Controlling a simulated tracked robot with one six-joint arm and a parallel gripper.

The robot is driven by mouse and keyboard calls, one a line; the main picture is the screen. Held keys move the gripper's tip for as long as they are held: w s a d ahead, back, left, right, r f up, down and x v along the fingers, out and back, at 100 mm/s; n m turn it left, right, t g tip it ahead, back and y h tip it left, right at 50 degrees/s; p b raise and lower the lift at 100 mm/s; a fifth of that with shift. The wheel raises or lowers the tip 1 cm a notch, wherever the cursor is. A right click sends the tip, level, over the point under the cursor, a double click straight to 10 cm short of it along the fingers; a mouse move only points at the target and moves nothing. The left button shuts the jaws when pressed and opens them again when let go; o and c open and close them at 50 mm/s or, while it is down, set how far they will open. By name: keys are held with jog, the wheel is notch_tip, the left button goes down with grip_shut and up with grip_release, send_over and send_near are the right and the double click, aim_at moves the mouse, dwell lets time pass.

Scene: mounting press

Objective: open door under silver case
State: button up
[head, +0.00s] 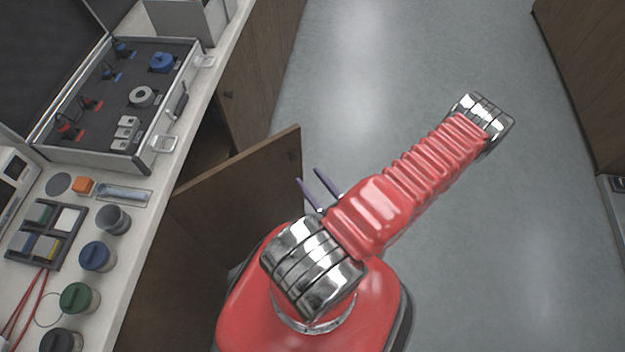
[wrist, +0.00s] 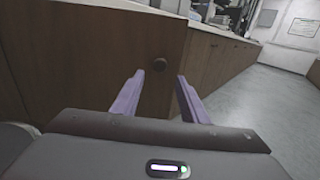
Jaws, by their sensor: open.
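The silver case (head: 150,165) stands open on the counter at the upper left of the head view. Below it, a brown wooden cabinet door (head: 250,185) stands swung out from the cabinet, with a dark gap behind it. In the head view my gripper (head: 320,182) is beside the door's free edge, partly hidden by my arm. Contact with the door cannot be told.
The white counter (head: 140,225) holds several coloured-lid jars and a tray (head: 45,235) of samples. Another closed cabinet door (head: 255,75) lies farther along. The grey floor (head: 400,90) to the right is clear, up to brown cabinets (head: 590,80) at the right edge.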

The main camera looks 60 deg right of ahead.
jog(key=shift+w+r+y, duration=0.15)
jog(key=shift+r+y, duration=0.05)
jog(key=shift+y, duration=0.1)
jog(key=shift+c, duration=1.4)
jog(key=w+r+n+y, duration=0.1)
jog(key=n+y, duration=0.1)
jog(key=w+a+r+n+t+y, duration=0.1)
jog(key=w+r+n+y, duration=0.1)
jog(key=w+a+r+n+t+y, duration=0.1)
jog(key=w+r+n+y, duration=0.1)
jog(key=shift+r, duration=0.1)
grip_shut()
jog(key=w+a+r+n+g+y, duration=0.3)
jog(key=a+r+n+g+y, duration=0.2)
jog(key=a+r+n+g, duration=0.55)
jog(key=w+a+r+n+g+y, duration=0.35)
jog(key=a+r+n+g, duration=0.3)
jog(key=a+n, duration=0.7)
notch_tip(320, 180, up, 16)
jog(key=w+a+n+t+h, duration=0.1)
jog(key=n+t+h, duration=0.3)
jog(key=n, duration=0.7)
jog(key=a+h, duration=0.1)
jog(key=h, duration=0.1)
jog(key=shift+a+f+n+t+h, duration=0.2)
jog(key=shift+f+n+t+h, duration=0.1)
jog(key=shift+t+h, duration=0.1)
